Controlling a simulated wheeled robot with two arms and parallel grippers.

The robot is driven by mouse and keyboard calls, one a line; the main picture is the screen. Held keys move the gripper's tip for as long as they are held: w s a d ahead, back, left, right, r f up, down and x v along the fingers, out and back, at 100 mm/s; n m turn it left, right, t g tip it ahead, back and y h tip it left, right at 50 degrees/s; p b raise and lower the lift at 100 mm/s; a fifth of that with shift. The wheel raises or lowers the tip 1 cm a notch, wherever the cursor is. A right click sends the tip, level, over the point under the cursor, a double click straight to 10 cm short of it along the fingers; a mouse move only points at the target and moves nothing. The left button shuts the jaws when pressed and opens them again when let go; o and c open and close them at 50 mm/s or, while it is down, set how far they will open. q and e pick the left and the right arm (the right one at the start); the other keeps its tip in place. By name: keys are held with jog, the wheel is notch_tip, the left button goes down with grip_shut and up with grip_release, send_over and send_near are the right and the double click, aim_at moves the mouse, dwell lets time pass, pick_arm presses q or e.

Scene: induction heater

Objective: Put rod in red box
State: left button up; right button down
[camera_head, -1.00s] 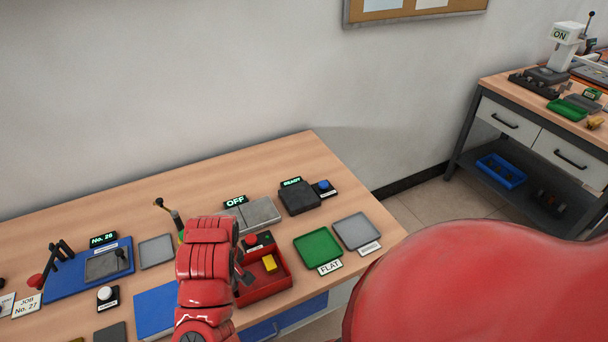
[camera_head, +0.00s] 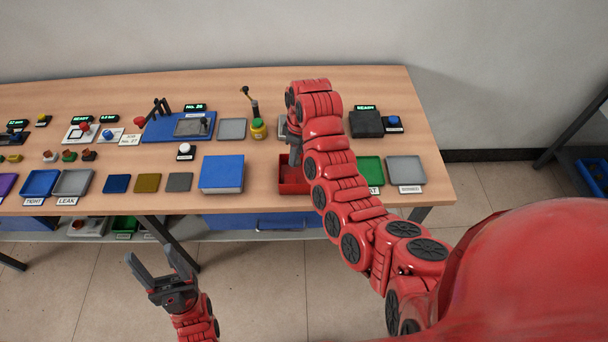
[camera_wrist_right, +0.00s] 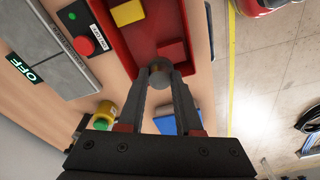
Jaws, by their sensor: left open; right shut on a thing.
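The red box (camera_head: 293,188) is an open tray near the table's front edge, partly hidden by my right arm in the head view. My right gripper (camera_wrist_right: 160,72) is shut on a round metal end, apparently the rod (camera_wrist_right: 158,67), seen nearly end-on over the box. I cannot tell if it touches the box. In the head view my right gripper (camera_head: 294,158) points down at the box. My left gripper (camera_head: 149,253) is open and empty in front of the table.
A blue block (camera_head: 222,173) stands left of the red box. A green tray (camera_head: 370,171) and grey tray (camera_head: 405,169) lie to its right. A yellow-green canister (camera_head: 258,130) stands behind. A red button (camera_wrist_right: 84,45) and a panel reading OFF (camera_wrist_right: 25,68) are beside the box.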

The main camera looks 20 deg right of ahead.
jog(key=shift+d+r+n, duration=0.35)
jog(key=shift+d+n, duration=0.05)
jog(key=shift+d, duration=0.3)
jog(key=d+p, duration=0.1)
jog(key=p, duration=0.1)
send_over(303, 178)
jog(key=f, duration=0.5)
jog(key=shift+s+d+f, duration=0.2)
jog(key=shift+f+n, duration=0.3)
jog(key=shift+f, duration=0.1)
jog(key=shift+f+p, duration=0.5)
jog(key=shift+p, duration=0.05)
jog(key=shift+f, duration=0.75)
jog(key=shift+f+p, duration=0.3)
jog(key=shift+f, duration=0.25)
